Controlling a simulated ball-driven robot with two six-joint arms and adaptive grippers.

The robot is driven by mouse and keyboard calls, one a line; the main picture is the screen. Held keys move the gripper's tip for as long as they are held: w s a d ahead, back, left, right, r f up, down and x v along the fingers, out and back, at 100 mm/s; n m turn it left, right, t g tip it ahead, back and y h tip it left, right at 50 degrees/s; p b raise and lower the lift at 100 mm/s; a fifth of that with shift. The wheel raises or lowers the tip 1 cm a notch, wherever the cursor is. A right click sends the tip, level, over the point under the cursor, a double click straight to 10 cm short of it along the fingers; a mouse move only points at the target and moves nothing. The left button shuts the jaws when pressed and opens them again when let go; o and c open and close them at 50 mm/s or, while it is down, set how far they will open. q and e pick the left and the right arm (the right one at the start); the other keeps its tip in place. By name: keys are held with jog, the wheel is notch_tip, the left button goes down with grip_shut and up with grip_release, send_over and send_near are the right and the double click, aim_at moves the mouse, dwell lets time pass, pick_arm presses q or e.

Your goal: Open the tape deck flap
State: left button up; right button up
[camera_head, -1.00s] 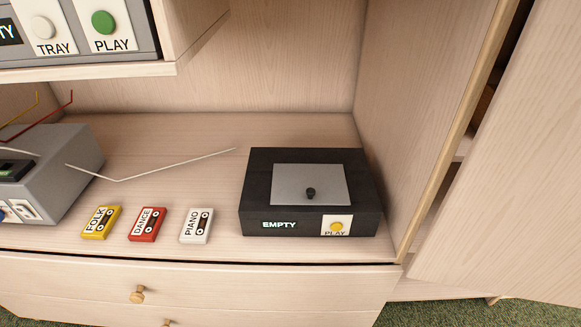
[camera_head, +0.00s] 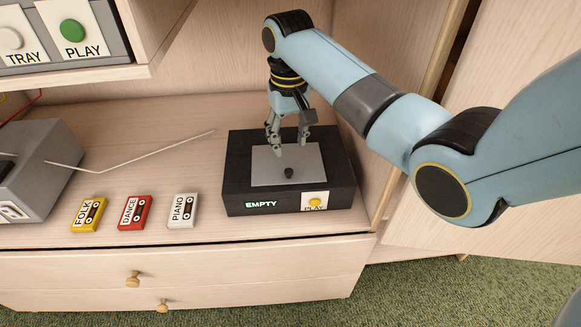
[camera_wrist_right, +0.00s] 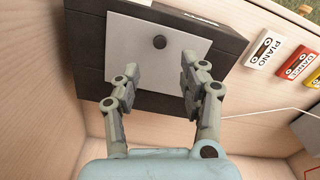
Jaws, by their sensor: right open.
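My right gripper (camera_head: 289,142) is open and empty above the back part of the flap, pointing down. In the right wrist view the open fingers (camera_wrist_right: 152,92) straddle the flap (camera_wrist_right: 150,65), with the knob (camera_wrist_right: 159,42) beyond their tips. My left gripper is out of view.
Yellow FOLK (camera_head: 87,214), red DANCE (camera_head: 135,212) and white PIANO (camera_head: 182,210) cassettes lie left of the deck. A grey device (camera_head: 45,170) with a thin pale rod (camera_head: 125,172) stands at the left. A cabinet side wall rises close on the deck's right.

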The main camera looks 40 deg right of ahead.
aim_at(289, 171)
notch_tip(289, 171, down, 10)
jog(key=shift+r+b, duration=0.15)
jog(key=shift+b, duration=1.05)
grip_shut()
